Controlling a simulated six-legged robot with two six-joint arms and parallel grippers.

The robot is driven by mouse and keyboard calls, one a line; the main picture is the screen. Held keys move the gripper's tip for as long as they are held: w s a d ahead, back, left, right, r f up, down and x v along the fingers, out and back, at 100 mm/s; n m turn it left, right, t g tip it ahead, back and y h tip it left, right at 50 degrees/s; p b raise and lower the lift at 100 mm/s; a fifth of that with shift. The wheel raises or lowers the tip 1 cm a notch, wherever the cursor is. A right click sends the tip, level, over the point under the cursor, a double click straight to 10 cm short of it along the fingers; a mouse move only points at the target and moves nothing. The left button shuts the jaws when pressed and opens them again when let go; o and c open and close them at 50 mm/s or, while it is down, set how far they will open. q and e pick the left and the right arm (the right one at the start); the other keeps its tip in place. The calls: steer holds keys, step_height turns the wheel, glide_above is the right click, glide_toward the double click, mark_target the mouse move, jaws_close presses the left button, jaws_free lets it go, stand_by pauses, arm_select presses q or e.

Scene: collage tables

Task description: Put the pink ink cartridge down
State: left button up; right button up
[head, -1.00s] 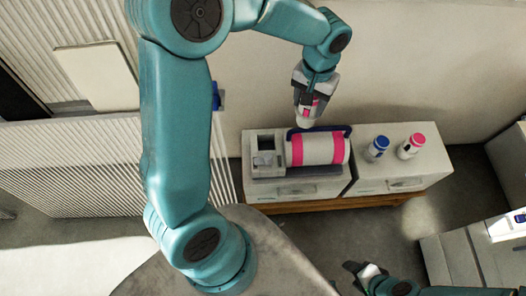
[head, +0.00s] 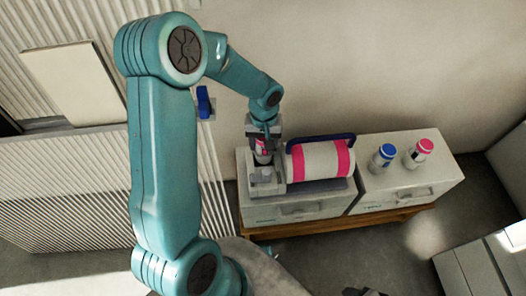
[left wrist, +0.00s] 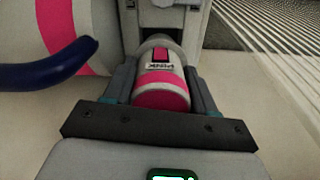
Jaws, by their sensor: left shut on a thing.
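The pink ink cartridge (left wrist: 163,75), white with a pink end and a pink label, is between the fingers of my left gripper (head: 262,146). It also shows in the head view (head: 262,150), upright over the grey holder (head: 266,182) at the left end of the printing machine. In the left wrist view its far end reaches to the grey holder walls (left wrist: 170,18). I cannot tell how deep it sits in there. My left gripper is shut on it. Only a dark bit of my right arm shows at the bottom of the head view; its gripper does not show clearly.
A white roller with pink bands (head: 320,160) and a dark blue handle (head: 320,139) lies right beside the holder. A blue-capped bottle (head: 383,158) and a pink-capped bottle (head: 418,154) stand on the right cabinet (head: 408,184). A wall is close behind.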

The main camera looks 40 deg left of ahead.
mark_target(263, 150)
arm_select(q)
step_height(263, 150, down, 5)
steer(key=shift+r+b, duration=0.2)
steer(key=shift+b, duration=0.2)
steer(key=shift+r, duration=0.1)
steer(key=o, duration=1.1)
steer(key=shift+f, duration=0.2)
steer(key=shift+o, duration=0.2)
steer(key=shift+r, duration=0.1)
steer(key=shift+r, duration=0.2)
step_height(263, 150, up, 12)
steer(key=shift+f+p, duration=0.1)
steer(key=shift+p, duration=1)
